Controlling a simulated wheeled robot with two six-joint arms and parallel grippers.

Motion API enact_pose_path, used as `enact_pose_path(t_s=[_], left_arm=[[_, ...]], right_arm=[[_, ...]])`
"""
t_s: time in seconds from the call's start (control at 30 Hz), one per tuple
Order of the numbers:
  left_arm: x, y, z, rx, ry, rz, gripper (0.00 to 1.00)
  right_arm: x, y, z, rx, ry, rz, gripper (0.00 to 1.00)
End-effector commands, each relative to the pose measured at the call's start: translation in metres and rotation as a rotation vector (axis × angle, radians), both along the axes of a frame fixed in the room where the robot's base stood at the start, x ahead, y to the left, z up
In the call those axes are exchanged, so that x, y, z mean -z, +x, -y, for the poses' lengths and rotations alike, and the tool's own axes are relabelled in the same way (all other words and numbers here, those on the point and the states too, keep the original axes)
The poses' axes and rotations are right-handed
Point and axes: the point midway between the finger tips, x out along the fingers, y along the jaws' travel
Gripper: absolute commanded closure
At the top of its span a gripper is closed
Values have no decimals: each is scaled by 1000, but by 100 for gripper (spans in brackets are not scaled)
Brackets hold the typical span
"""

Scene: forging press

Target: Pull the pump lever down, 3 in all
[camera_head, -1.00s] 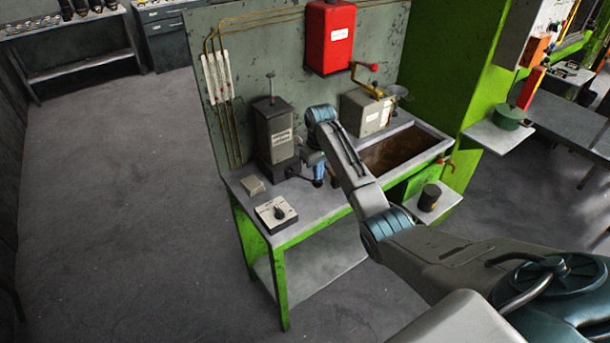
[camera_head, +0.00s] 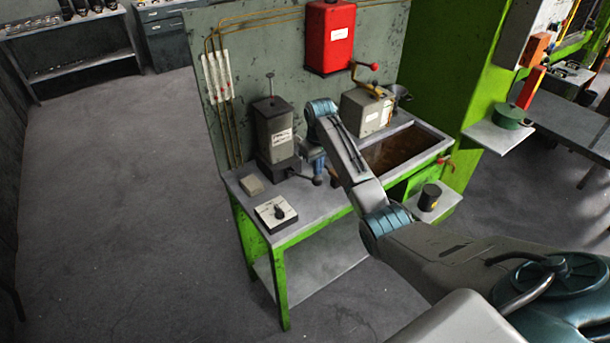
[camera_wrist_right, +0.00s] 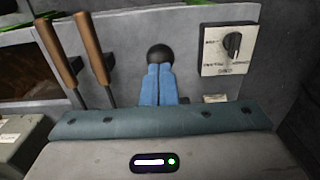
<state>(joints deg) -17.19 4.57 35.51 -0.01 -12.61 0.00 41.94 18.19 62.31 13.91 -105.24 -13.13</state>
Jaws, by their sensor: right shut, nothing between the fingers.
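The pump lever is a short dark rod with a black ball knob (camera_head: 317,180). It sticks out to the right from the base of a dark grey box-shaped pump (camera_head: 275,135) on the bench. My right gripper (camera_head: 317,164) is shut and empty, with its blue fingers just above the knob in the head view. In the right wrist view the shut blue fingertips (camera_wrist_right: 160,68) point at the black knob (camera_wrist_right: 160,54), which shows just beyond them. I cannot tell whether they touch. My left gripper is out of view.
The bench (camera_head: 318,205) has a rotary switch box (camera_head: 275,213) at its front left and a brown-filled basin (camera_head: 395,152) at right. Two wooden handles (camera_wrist_right: 93,48) stand left of the fingers in the wrist view. A red box (camera_head: 330,38) hangs on the back panel.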

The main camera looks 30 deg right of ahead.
Motion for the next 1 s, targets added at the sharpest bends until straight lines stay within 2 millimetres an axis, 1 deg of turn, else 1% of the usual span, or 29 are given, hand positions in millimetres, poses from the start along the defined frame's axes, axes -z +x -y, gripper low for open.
enact_pose_path(t_s=[0.1,0.7,0.83,1.0], left_arm=[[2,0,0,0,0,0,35],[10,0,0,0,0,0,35],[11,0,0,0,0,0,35],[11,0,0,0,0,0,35]], right_arm=[[12,-3,0,0,1,-3,100],[66,-14,1,0,1,-2,100],[74,-16,1,0,1,-1,100],[76,-17,1,0,1,-1,100]])
